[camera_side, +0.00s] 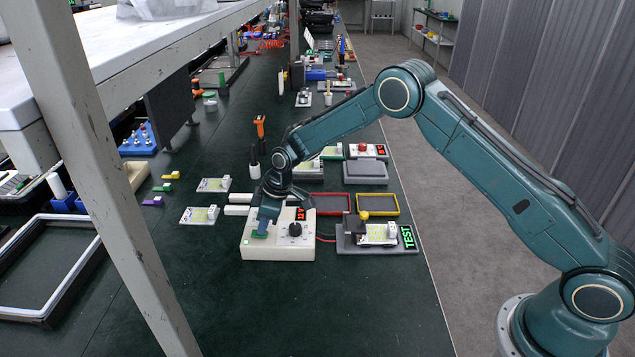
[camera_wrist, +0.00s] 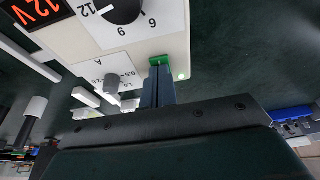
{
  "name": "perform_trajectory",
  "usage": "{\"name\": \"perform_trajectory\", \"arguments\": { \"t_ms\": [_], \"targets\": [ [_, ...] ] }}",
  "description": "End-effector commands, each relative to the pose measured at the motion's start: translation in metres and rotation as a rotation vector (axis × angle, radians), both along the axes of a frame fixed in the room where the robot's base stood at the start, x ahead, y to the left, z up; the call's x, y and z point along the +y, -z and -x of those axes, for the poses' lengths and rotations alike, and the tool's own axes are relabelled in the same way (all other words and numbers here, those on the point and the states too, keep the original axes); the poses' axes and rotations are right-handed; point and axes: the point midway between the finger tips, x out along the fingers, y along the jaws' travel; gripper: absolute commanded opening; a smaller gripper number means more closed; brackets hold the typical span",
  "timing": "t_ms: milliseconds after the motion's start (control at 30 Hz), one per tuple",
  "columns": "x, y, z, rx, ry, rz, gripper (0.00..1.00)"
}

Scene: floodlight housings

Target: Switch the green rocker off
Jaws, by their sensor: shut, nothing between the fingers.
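The green rocker (camera_side: 259,234) sits at the left front of a cream power-supply box (camera_side: 292,252). In the wrist view the rocker (camera_wrist: 159,60) shows just beyond my fingertips, partly hidden by them. My gripper (camera_side: 263,228) points down over the rocker, shut and empty. In the wrist view the shut fingers (camera_wrist: 157,78) reach the rocker's near edge; I cannot tell whether they touch it. A small green light (camera_wrist: 181,76) glows beside the rocker. The red display (camera_wrist: 37,12) reads 12V. Which way the rocker is tilted is hard to tell.
A black knob (camera_wrist: 122,9) and a small grey knob (camera_wrist: 111,84) stand on the same box. A grey test fixture (camera_side: 375,240) with a yellow ball and a lit green TEST sign (camera_side: 408,237) is to the right. The green mat in front of the box is clear.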

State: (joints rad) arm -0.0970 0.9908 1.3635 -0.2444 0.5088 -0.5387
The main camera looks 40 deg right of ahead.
Motion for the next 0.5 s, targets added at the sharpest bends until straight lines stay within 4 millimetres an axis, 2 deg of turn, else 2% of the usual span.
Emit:
{"name": "perform_trajectory", "arguments": {
  "t_ms": [267,500],
  "targets": [
    [-0.001,0.001,0.002,0.006,0.002,0.002,0.00],
    [-0.002,-0.018,0.002,0.001,0.001,0.000,0.00]
  ]
}}
